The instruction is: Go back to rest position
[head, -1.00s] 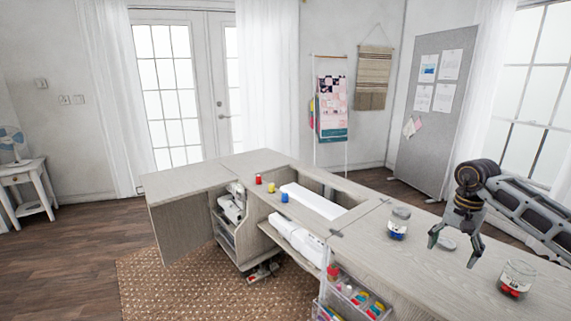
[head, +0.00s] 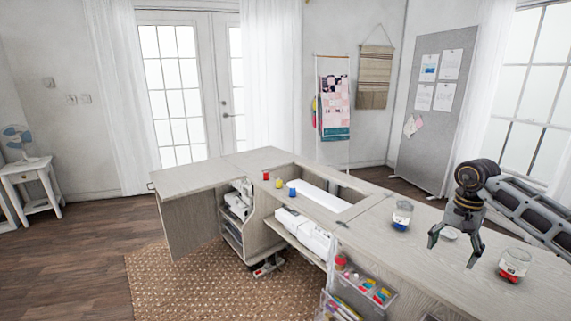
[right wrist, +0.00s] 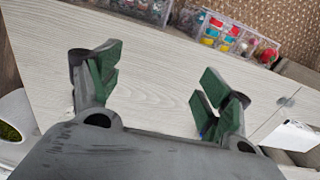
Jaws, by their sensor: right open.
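My right gripper (head: 454,244) is open and empty above the right part of the cabinet top (head: 380,240). In the right wrist view its two green-padded fingers (right wrist: 158,85) are spread apart, with bare wood between them. My right arm comes in from the right edge of the head view. My left gripper is not in view.
A jar with blue contents (head: 402,215) stands left of the gripper and a jar with red contents (head: 514,265) right of it. Red (head: 266,175), yellow (head: 279,183) and blue (head: 292,191) spools stand by the cabinet's opening. A white sewing machine (head: 305,232) sits below.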

